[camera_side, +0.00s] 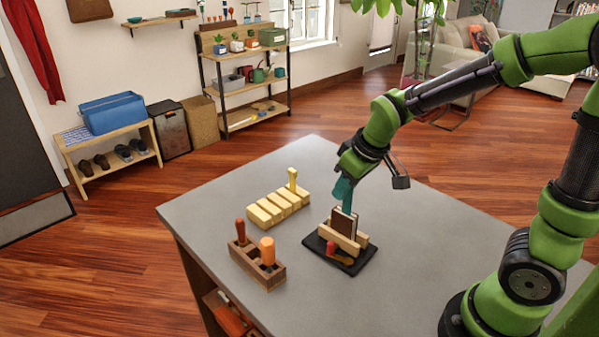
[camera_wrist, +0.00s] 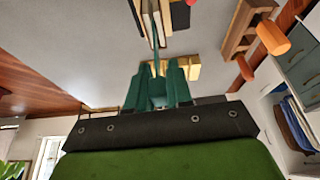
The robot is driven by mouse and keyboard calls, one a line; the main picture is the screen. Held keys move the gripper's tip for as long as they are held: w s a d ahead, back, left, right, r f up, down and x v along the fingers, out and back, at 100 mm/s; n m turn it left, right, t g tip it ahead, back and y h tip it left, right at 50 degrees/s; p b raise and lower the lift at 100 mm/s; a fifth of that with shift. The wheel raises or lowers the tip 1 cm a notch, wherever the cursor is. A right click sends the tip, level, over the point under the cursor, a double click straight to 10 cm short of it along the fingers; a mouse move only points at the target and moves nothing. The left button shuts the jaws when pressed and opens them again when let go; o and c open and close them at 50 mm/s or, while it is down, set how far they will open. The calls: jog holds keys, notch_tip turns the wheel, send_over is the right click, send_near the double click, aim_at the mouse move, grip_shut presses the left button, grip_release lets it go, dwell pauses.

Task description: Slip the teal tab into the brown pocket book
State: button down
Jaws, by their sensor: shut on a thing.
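My gripper (camera_side: 343,191) has teal fingers and points down above the brown pocket book (camera_side: 344,221). It is shut on the thin teal tab (camera_side: 347,204). The tab hangs upright below the fingers, and its lower end reaches the book's top edge. I cannot tell whether its tip is inside the book. The book stands upright between pale wooden blocks on a black base (camera_side: 371,258). In the wrist view, my gripper (camera_wrist: 158,88) holds the tab (camera_wrist: 155,45), which extends away from the fingers toward the brown and cream book pieces at the top.
A wooden holder (camera_side: 262,268) with red and orange handles stands left of the black base. A row of yellow blocks (camera_side: 278,209) lies behind it, with one upright yellow piece. A small red-ended item (camera_side: 331,247) lies at the base's front. The grey table (camera_side: 400,215) is clear to the right.

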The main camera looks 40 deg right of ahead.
aim_at(343, 214)
jog(key=shift+f, duration=1.8)
jog(key=c, duration=0.5)
grip_release()
jog(key=shift+c, duration=0.2)
jog(key=shift+r, duration=3.5)
jog(key=s+a+r+m+t, duration=0.1)
jog(key=s+r+m, duration=0.1)
jog(key=s, duration=0.4)
jog(key=s+a+r+m+t+y, duration=0.1)
jog(key=s+a+r+m, duration=0.1)
jog(key=s+r, duration=0.2)
jog(key=shift+s+a+r+m+t+y, duration=0.2)
jog(key=shift+s+a+m+t+y, duration=0.15)
jog(key=shift+s, duration=0.55)
